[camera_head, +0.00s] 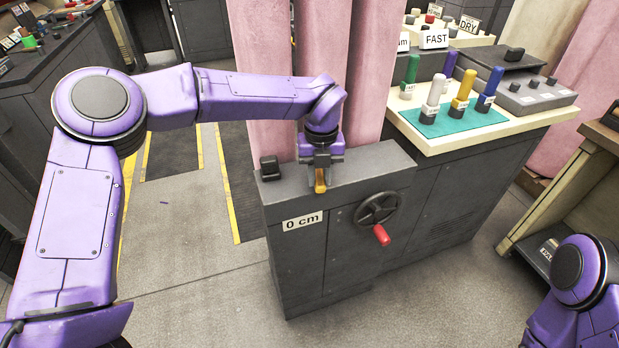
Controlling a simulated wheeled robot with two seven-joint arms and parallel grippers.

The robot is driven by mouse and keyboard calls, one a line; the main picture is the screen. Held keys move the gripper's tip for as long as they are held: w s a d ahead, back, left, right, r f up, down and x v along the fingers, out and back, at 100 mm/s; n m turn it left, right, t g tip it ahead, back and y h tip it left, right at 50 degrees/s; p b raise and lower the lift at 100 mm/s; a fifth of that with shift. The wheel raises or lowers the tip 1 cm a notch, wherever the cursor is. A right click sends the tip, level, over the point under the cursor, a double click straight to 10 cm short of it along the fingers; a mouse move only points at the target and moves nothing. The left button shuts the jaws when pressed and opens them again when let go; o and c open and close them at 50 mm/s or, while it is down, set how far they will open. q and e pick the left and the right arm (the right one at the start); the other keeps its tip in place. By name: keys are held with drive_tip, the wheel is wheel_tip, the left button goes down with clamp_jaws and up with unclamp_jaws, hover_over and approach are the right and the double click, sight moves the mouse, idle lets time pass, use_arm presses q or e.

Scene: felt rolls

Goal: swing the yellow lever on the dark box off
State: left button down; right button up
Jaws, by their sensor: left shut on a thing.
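The dark box (335,250) stands in the middle of the view, with a "0 cm" label on its front. The yellow lever (320,186) sticks up from its top near the front edge. My left gripper (320,172) points down over the lever and is shut on it, hiding the lever's upper part. My right arm shows only in part at the lower right corner, and its gripper is out of view.
A dark handwheel (378,208) with a red handle (381,236) juts from the box front. A small black block (269,167) sits on its top left. Pink felt rolls (262,80) rise behind.

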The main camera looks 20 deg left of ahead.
use_arm(q)
drive_tip(key=shift+w+d+n+b, duration=0.3)
drive_tip(key=shift+d+n+b, duration=0.2)
drive_tip(key=shift+n, duration=0.7)
drive_tip(key=c, duration=0.9)
unclamp_jaws()
wheel_tip(320, 180, up, 10)
drive_tip(key=shift+d+r, duration=0.1)
drive_tip(key=shift+r, duration=0.15)
